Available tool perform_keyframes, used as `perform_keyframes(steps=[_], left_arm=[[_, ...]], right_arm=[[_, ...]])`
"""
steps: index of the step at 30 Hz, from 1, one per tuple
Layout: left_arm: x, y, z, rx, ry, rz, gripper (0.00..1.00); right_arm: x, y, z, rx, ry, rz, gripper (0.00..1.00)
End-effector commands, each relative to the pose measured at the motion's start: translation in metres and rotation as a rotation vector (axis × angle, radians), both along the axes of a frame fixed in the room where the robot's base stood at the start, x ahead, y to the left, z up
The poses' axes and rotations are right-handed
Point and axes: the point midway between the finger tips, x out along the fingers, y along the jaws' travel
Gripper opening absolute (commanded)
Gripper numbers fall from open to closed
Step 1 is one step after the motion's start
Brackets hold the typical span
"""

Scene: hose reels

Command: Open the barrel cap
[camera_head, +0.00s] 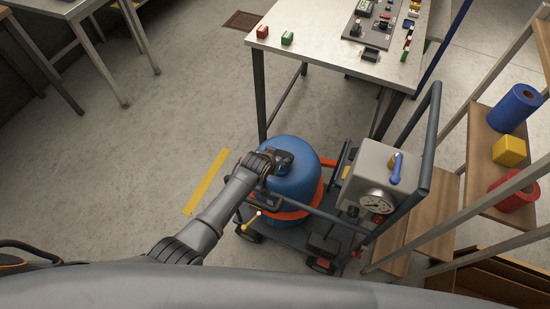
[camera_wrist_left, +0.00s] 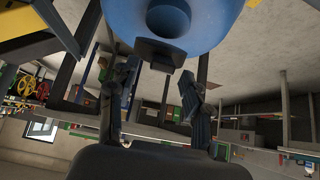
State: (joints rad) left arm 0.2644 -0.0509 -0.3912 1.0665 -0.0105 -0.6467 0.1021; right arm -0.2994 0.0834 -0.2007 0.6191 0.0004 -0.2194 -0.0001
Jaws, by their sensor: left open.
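The barrel (camera_head: 290,145) is blue with an orange band and stands on a dark wheeled cart. My left gripper (camera_head: 281,160) is over the top of the barrel and covers part of it. In the left wrist view the barrel (camera_wrist_left: 225,18) fills the top edge, and a dark barrel cap (camera_wrist_left: 168,18) juts from it towards the fingers. The left gripper (camera_wrist_left: 158,70) is open, its two fingers apart with nothing held between them. The cap lies just beyond the fingertips, roughly in line with the gap. I cannot tell whether they touch it. My right gripper is out of view.
The cart's rails (camera_head: 409,140) and a grey box with a gauge (camera_head: 375,199) stand right of the barrel. A metal table (camera_head: 310,58) is behind, a wooden shelf (camera_head: 480,150) at the right. A yellow floor strip (camera_head: 207,181) lies left; the floor there is clear.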

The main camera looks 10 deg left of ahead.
Motion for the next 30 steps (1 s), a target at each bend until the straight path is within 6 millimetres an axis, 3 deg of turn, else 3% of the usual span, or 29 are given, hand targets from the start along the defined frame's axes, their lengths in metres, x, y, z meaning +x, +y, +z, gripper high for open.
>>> perform_keyframes(steps=[8,21,30], left_arm=[[-0.014,0.005,0.016,0.0,0.0,0.0,0.49],[-0.053,0.017,0.069,0.0,-0.002,-0.001,0.49],[-0.069,0.022,0.091,-0.001,-0.003,0.0,0.49]], right_arm=[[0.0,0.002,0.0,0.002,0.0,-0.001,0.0],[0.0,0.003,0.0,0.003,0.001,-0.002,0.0],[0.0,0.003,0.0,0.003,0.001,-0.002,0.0]])
